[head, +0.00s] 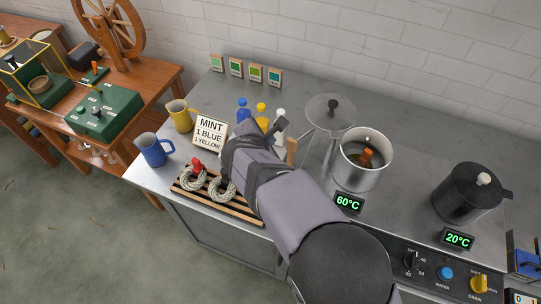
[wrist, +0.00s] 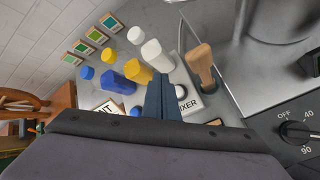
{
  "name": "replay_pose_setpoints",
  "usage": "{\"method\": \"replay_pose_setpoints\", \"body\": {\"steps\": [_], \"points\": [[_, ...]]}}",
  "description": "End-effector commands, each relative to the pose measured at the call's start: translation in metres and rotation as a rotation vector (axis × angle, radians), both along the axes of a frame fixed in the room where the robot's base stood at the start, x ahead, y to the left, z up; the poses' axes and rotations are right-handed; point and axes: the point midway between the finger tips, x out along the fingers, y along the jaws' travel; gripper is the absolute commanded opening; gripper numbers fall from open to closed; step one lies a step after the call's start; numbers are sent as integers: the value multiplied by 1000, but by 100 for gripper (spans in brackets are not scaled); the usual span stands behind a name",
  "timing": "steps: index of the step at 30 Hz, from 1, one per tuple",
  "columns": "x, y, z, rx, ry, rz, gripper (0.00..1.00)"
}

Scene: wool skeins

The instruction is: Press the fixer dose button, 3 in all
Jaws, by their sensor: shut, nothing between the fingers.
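The FIXER label (wrist: 188,103) shows in the wrist view under a white bottle (wrist: 157,55), partly covered by my gripper. A dark round spot beside the fingers may be the fixer button, but I cannot tell. My gripper (wrist: 165,108) is shut and empty, with its fingers over the front of the dispenser beside the label. I cannot tell whether the fingertips touch a button. In the head view my wrist hides the dispenser front, and the white bottle (head: 280,118) stands behind it. A blue bottle (wrist: 113,81) and yellow bottle (wrist: 137,71) stand left of the white one.
A sign (head: 210,132) reads "MINT 1 BLUE 1 YELLOW". A wooden handle (wrist: 201,65) stands close right of my fingers. A steel pot (head: 364,165) and the 60°C display (head: 347,203) are to the right. Skeins (head: 222,189) lie on a slatted rack (head: 250,216) at the front.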

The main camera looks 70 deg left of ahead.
Motion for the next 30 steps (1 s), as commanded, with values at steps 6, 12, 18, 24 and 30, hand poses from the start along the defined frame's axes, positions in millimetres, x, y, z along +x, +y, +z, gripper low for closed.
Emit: {"method": "replay_pose_setpoints", "body": {"steps": [6,12,18,24,30], "points": [[0,0,0,0,0,0,0],[0,0,0,0,0,0,0],[0,0,0,0,0,0,0],[0,0,6,0,0,0,0],[0,0,26,0,0,0,0]]}}
